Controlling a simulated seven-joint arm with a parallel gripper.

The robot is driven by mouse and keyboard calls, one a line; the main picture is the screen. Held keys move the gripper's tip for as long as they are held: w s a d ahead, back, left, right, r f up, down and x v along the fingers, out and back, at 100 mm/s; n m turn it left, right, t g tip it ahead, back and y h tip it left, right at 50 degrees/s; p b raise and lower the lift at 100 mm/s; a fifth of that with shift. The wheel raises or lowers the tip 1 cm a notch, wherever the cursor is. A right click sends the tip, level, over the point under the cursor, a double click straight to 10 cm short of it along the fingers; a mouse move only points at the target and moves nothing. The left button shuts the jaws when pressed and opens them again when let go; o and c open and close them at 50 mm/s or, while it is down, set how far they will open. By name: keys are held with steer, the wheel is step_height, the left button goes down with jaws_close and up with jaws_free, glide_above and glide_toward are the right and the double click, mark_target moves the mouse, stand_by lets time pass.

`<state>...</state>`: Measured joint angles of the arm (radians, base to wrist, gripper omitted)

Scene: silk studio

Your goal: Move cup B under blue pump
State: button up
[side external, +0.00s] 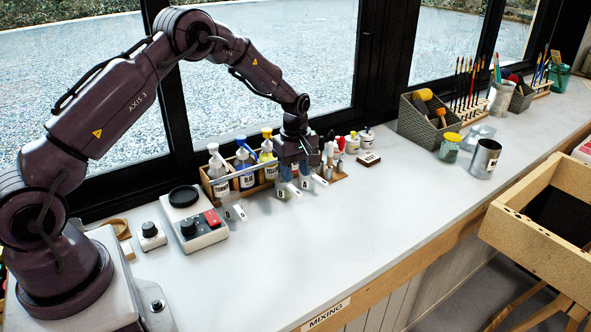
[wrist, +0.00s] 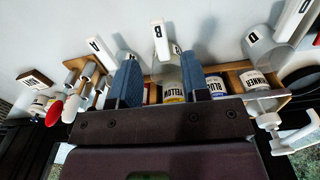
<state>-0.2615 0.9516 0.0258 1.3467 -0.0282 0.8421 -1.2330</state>
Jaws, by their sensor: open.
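Cup B is a small clear cup with a white tag marked B (wrist: 160,42), and in the side view its tag (side external: 295,189) shows below my gripper. My gripper (side external: 294,176) is open, and its two blue fingers (wrist: 158,82) stand on either side of cup B in the wrist view. I cannot tell whether they touch it. The yellow bottle (wrist: 174,94) is directly behind the cup. The blue pump bottle (side external: 246,172) stands in the wooden rack, left of my gripper in the side view; its label (wrist: 217,88) shows right of the fingers in the wrist view.
Cup D (wrist: 264,48) stands before the thinner bottle (wrist: 256,80), and cup A's tag (wrist: 95,45) is on the other side of cup B. The scale (side external: 195,228) is left of the rack (side external: 210,194). The counter in front is clear.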

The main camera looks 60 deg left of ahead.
mark_target(296, 190)
steer(key=shift+f, duration=3)
steer(key=shift+c, duration=0.2)
jaws_close()
steer(key=shift+r, duration=0.1)
steer(key=shift+r, duration=1.05)
